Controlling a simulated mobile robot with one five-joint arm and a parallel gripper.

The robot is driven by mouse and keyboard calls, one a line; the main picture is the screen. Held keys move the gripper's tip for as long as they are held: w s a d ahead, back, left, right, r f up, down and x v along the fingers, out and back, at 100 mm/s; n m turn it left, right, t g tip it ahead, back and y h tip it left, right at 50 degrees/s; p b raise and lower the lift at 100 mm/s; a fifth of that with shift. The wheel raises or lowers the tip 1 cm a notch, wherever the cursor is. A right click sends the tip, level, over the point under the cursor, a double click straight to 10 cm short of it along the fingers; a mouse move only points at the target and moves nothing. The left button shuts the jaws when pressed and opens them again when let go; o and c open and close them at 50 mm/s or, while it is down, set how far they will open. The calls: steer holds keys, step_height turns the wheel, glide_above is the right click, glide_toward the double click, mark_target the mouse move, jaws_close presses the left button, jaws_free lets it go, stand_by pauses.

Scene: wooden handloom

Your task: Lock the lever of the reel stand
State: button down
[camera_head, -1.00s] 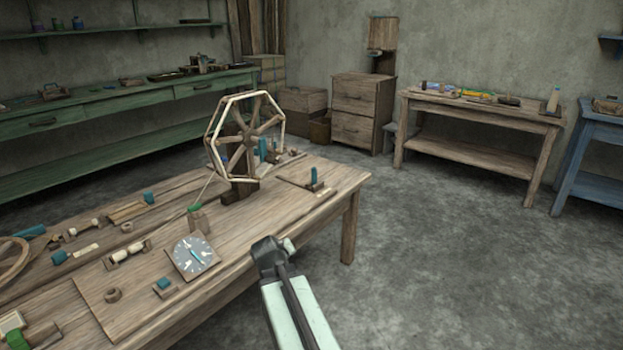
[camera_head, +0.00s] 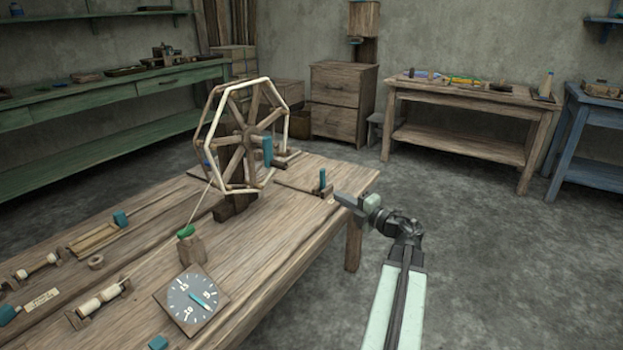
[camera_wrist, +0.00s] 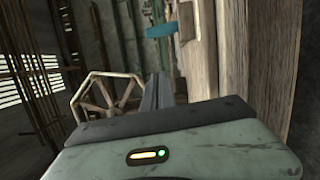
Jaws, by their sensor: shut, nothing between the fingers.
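The octagonal wooden reel (camera_head: 240,140) stands on its dark stand (camera_head: 237,206) at the far end of the workbench. A small teal-handled lever (camera_head: 322,182) stands upright near the right edge of the bench, right of the reel; I cannot tell for sure whether it is locked. Another teal grip (camera_head: 267,150) shows just behind the reel's rim. My gripper (camera_head: 341,197) is shut and empty, close to the right of the small lever. In the wrist view, the shut fingers (camera_wrist: 153,93) point toward a teal block (camera_wrist: 173,31), with the reel (camera_wrist: 100,97) at left.
The workbench (camera_head: 285,230) holds a dial (camera_head: 192,299), a wooden post with a green top (camera_head: 191,246) and several spools at left. Floor to the right is clear. A side table (camera_head: 460,148) and drawers (camera_head: 342,103) stand farther back.

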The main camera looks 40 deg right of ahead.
mark_target(323, 181)
stand_by(0.3)
steer(key=w, duration=1)
steer(key=shift+w+d+r, duration=0.1)
steer(key=shift+w, duration=0.2)
steer(key=d, duration=0.3)
steer(key=shift+w+r+p, duration=0.1)
steer(key=shift+p, duration=0.2)
steer(key=shift+d, duration=0.35)
steer(key=shift+w, duration=0.15)
